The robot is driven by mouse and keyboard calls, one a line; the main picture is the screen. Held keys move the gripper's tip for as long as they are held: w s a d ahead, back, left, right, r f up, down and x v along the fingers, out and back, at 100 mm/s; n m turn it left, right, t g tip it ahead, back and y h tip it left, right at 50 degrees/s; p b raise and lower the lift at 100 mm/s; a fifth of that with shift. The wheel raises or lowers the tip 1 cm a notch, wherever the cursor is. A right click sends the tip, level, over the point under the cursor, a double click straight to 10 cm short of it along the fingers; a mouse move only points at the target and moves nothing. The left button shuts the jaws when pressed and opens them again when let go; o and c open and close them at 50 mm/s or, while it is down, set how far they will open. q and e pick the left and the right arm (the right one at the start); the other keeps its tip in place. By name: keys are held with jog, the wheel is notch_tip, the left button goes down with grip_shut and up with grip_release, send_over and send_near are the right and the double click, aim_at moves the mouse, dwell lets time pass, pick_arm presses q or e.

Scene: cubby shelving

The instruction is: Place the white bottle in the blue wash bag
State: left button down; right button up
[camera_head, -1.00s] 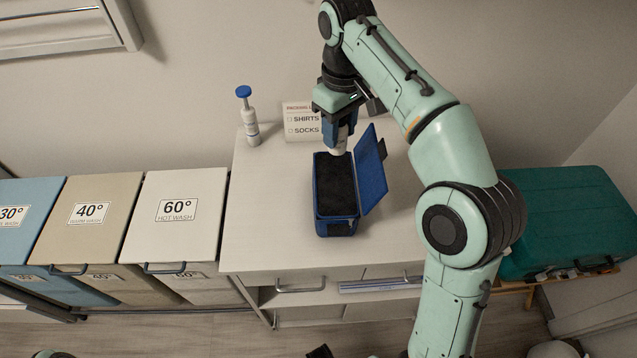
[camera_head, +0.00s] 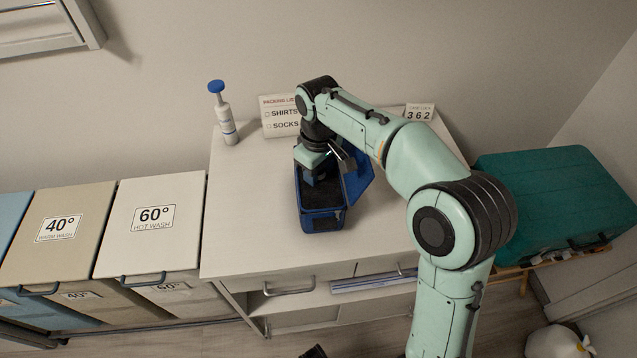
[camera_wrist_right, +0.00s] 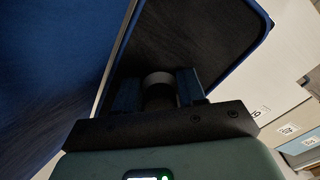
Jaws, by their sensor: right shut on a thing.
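The blue wash bag (camera_head: 322,222) stands open on the counter, with a dark inside and its lid (camera_head: 358,176) raised on the right. My right gripper (camera_head: 318,177) points down inside the bag's opening. In the right wrist view, my right gripper (camera_wrist_right: 158,92) is shut on a dark round top (camera_wrist_right: 157,80), which looks like the cap of the white bottle. The bottle's white body is hidden below the gripper. The bag's dark inside (camera_wrist_right: 205,35) and blue wall (camera_wrist_right: 60,70) surround the fingers. My left gripper is not in view.
A packing list sign (camera_head: 281,116) and a number card (camera_head: 419,112) stand at the back. Laundry bins (camera_head: 150,225) are left, a teal suitcase (camera_head: 550,200) right. The counter left of the bag is clear.

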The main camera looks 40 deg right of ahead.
jog(key=shift+f, duration=1.3)
jog(key=shift+f+b, duration=0.2)
jog(key=shift+b, duration=0.1)
jog(key=o, duration=0.8)
jog(key=shift+r, duration=0.1)
notch_tip(320, 180, up, 12)
jog(key=p, duration=0.3)
jog(key=shift+r, duration=0.15)
